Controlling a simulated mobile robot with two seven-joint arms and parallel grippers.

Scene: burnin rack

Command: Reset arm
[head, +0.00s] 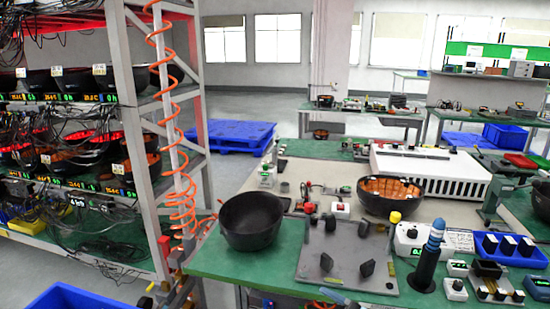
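Neither of my grippers shows in the head view, and no arm of mine can be made out for sure. A green-topped workbench (215,262) stands in front of me. A black bowl-shaped part (251,221) sits upright on its left part, with nothing gripping it. A second black bowl with an orange-brown inside (389,195) stands farther back beside a white box-shaped unit (430,171). A grey fixture plate (346,256) with dark knobs lies at the bench's front middle.
A metal rack (130,100) with black bowls, cables and displays stands on the left. An orange coiled hose (172,120) hangs at its edge. A blue bin (85,296) is at the lower left. A dark, blue-topped upright tool (430,255) stands at the bench's right. Blue pallets (230,138) lie on the open floor behind.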

